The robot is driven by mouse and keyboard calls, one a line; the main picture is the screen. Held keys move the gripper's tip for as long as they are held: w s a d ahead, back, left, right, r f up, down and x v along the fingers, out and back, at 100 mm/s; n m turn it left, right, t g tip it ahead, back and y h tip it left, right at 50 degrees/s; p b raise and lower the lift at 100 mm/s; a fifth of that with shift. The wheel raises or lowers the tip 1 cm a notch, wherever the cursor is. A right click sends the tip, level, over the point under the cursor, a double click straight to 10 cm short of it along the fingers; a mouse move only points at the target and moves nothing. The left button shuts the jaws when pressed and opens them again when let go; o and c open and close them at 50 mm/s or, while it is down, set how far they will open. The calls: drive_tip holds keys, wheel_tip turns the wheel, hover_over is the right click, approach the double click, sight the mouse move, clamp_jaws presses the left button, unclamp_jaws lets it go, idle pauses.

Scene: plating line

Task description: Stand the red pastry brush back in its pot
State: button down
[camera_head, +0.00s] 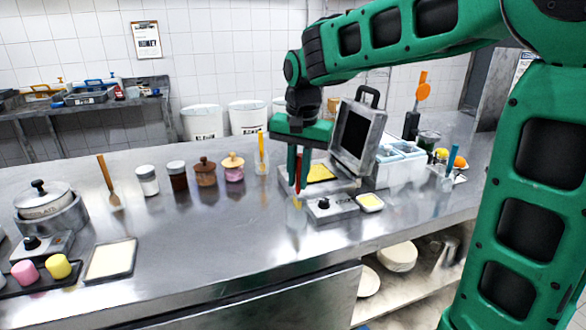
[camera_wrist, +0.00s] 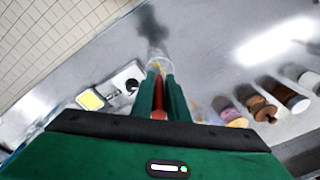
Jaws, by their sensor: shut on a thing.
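My gripper (camera_head: 298,182) points down over the middle of the counter, shut on the red pastry brush (camera_head: 299,170). In the wrist view the red handle (camera_wrist: 158,97) shows between the two green fingers (camera_wrist: 161,78). A small clear pot (camera_head: 296,214) is directly below the fingertips. Its round rim (camera_wrist: 158,57) shows just beyond them in the wrist view. The brush looks roughly upright. Its lower end is hard to make out, and I cannot tell whether it is inside the pot.
A yellow-handled tool (camera_head: 261,150) stands behind left. Several jars, including a pink one (camera_head: 233,172), line the counter's left. The counter in front is clear.

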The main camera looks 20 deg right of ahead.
sight(297, 196)
drive_tip(key=shift+f, duration=2.1)
drive_tip(key=c, duration=1.6)
unclamp_jaws()
drive_tip(key=shift+c, duration=0.2)
wheel_tip(297, 196, up, 11)
drive_tip(key=s, duration=0.1)
drive_tip(key=shift+s+f, duration=0.15)
